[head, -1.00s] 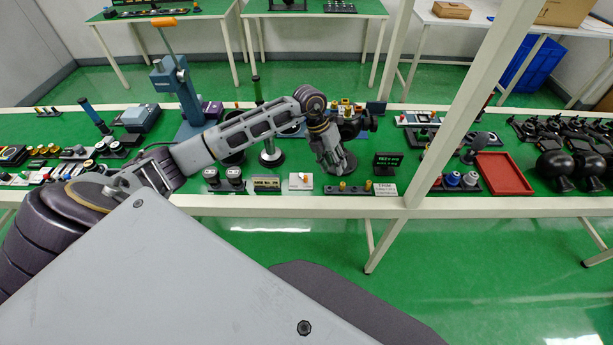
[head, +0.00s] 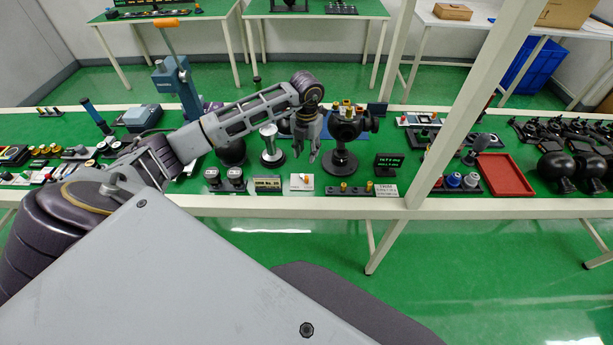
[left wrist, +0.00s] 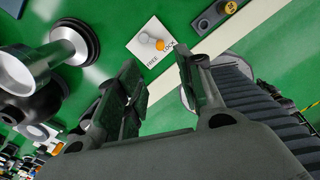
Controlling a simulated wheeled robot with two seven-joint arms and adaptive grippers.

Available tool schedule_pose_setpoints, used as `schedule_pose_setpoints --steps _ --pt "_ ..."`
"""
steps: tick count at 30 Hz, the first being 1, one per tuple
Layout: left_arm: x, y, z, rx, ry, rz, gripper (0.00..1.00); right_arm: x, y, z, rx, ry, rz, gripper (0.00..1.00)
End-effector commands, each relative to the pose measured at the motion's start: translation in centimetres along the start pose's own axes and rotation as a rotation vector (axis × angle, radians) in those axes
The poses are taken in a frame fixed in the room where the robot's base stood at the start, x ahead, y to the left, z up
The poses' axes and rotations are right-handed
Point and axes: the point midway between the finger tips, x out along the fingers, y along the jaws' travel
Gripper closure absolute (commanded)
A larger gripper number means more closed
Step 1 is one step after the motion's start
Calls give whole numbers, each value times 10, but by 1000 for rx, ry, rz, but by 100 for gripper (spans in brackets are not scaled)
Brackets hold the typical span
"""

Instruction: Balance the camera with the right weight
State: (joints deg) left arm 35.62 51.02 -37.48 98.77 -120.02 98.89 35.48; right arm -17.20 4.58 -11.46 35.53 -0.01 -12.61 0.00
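The black camera gimbal (head: 347,128) stands on a round base on the green bench, with brass-coloured pieces on top. My left gripper (head: 306,158) hangs with fingers down just left of it, apart from it. In the left wrist view its two fingers (left wrist: 160,85) are spread with nothing between them. A white plate (head: 301,182) lies below; in the left wrist view it reads FREE and LOCK, with a grey knob and an orange knob. A dark rack (head: 350,188) holds brass weights. A small display (head: 388,163) shows green text, too small to read. My right gripper is out of view.
A silver-topped stand (head: 271,148) is left of my gripper. Two round dark-and-grey pieces (head: 224,176) and a labelled block (head: 267,183) line the front edge. A red tray (head: 505,175) and black devices are right. A white post (head: 462,95) rises in front of the bench.

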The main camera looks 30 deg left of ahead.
Motion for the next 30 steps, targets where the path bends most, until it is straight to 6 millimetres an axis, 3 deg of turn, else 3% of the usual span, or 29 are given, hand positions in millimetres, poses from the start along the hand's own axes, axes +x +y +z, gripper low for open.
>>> schedule_pose_setpoints --steps 30 --pt "120 -1 0 0 2 -1 63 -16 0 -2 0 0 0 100"
